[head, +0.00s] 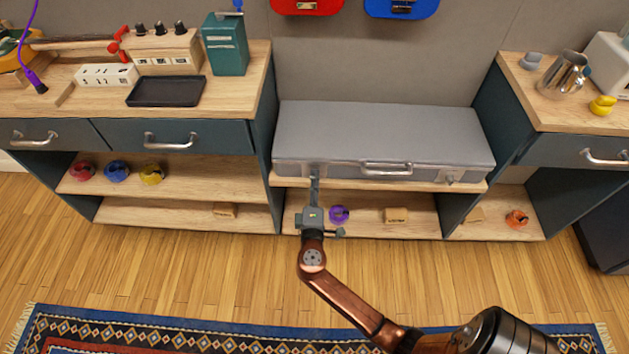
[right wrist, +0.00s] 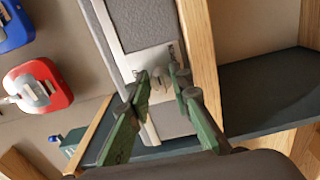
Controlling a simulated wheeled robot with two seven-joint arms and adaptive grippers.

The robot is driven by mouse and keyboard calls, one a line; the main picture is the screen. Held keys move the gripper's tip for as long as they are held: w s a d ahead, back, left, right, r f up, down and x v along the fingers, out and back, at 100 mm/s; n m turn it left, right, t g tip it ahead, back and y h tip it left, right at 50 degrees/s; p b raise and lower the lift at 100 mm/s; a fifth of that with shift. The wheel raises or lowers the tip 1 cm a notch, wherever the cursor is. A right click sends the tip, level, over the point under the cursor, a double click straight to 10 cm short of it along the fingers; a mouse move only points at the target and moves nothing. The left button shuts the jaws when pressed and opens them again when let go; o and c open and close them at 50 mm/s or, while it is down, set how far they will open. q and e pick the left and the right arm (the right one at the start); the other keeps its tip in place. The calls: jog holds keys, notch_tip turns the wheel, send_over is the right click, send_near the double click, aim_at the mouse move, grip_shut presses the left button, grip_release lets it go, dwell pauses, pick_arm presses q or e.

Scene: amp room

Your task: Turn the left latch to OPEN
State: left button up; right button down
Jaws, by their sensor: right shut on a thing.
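A grey case (head: 385,130) lies shut on the middle shelf, with a handle (head: 386,168) on its front. Its left latch shows in the right wrist view (right wrist: 160,77) as a small metal piece on a pale plate. In the head view my gripper largely hides it. The right latch (head: 450,177) is clear of me. My right gripper (head: 314,180) reaches up to the case's front at the left latch. In the right wrist view its green fingers (right wrist: 160,74) stand on both sides of the latch, shut on it. My left gripper is not in view. I cannot read any latch marking.
Drawer cabinets with wooden tops (head: 60,95) stand at the left and right (head: 570,115) of the case. Below, a low shelf holds a purple roll (head: 339,215) and a tan block (head: 396,215). Guitars (head: 402,8) hang above. The floor in front is clear, with a rug (head: 180,330).

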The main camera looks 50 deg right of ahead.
jog(key=shift+f, duration=0.1)
jog(key=c, duration=1.8)
grip_release()
jog(key=shift+s+a, duration=0.1)
jog(key=v, duration=0.7)
jog(key=shift+s, duration=0.1)
